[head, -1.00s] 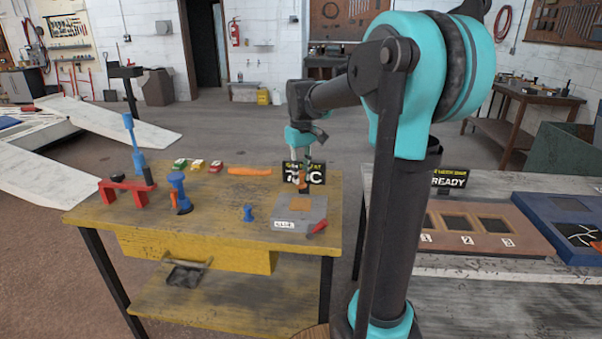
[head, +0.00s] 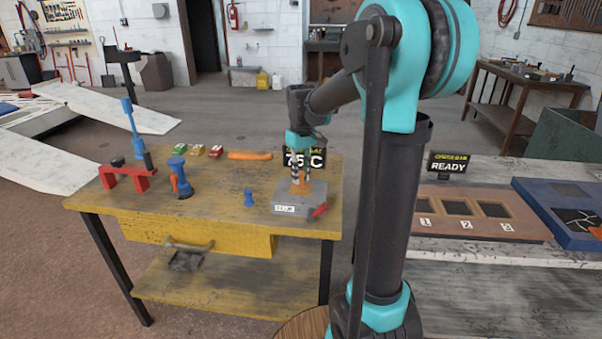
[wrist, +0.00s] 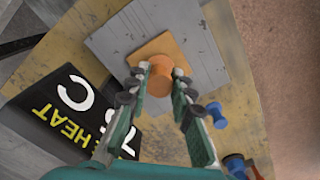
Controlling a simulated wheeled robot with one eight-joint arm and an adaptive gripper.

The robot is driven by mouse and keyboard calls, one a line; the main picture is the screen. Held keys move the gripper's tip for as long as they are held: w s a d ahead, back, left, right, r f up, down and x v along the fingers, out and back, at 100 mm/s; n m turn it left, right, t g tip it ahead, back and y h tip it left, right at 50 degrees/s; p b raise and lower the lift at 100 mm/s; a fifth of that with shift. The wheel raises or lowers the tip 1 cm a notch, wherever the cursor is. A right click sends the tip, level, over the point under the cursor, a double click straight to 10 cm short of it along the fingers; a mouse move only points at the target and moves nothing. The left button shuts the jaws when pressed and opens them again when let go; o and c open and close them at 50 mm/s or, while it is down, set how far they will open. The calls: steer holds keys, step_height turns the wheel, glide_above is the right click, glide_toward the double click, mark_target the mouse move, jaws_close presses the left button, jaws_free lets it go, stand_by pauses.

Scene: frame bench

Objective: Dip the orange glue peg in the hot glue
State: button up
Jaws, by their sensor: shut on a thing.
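My gripper (head: 301,176) is shut on the orange glue peg, its fingers on either side. The peg (wrist: 160,80) shows end-on between the fingertips in the wrist view. It is low over the hot glue, an orange square (wrist: 158,45) in the top of a grey box (head: 282,199) on the yellow bench. The peg (head: 300,187) hides part of the glue in the head view. I cannot tell whether its lower end touches or is in the glue. A display (head: 304,158) behind the box reads 75 C.
A small blue peg (head: 249,197) stands left of the box, with a red piece (head: 319,211) at its right front. A blue clamp (head: 180,178), a red stand (head: 127,176) and an orange tool (head: 250,155) are farther left. A second bench stands right.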

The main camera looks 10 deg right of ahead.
steer(key=shift+f, duration=0.35)
stand_by(0.7)
stand_by(0.5)
steer(key=shift+r, duration=3.5)
